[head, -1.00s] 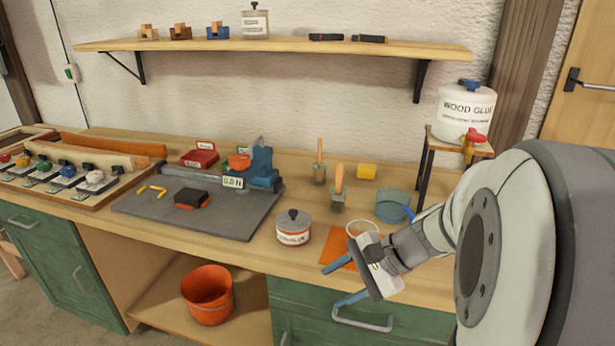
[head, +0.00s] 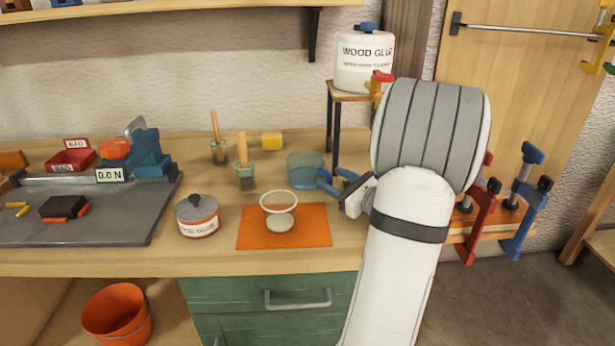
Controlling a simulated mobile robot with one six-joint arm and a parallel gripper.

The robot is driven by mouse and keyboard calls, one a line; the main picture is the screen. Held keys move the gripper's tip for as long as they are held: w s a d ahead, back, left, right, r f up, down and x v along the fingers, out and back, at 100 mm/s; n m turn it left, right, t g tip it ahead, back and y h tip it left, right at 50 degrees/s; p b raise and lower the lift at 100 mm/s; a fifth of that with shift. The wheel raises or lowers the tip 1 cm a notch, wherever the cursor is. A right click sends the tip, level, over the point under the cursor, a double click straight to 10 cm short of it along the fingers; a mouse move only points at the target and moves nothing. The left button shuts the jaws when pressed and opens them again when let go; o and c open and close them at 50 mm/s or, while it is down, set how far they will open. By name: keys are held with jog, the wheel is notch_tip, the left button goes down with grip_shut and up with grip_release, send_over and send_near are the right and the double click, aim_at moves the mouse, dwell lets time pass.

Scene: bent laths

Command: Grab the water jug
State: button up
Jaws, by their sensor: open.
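The water jug appears to be the see-through blue vessel (head: 304,168), which stands upright on the bench behind the orange mat. My gripper (head: 334,180) is just to the right of the jug, at about bench-top height, with its blue fingers pointing left towards it. The gripper is open and nothing shows between its fingers. Blue parts overlap at the jug's right side, so I cannot tell whether a finger touches it. My white arm hides the bench to the right of the gripper.
A glass-like cup (head: 279,207) is on the orange mat (head: 310,236). A glue pot (head: 198,216) stands left of it. Brush jars (head: 245,178) and a yellow sponge (head: 271,141) are behind. A wood glue tank (head: 364,62) sits on a stand. Clamps (head: 524,205) hang at right.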

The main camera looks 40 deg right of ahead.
aim_at(326, 174)
jog(key=w, duration=0.4)
jog(key=shift+f, duration=0.15)
jog(key=shift+d, duration=0.1)
jog(key=shift+c, duration=0.4)
grip_shut()
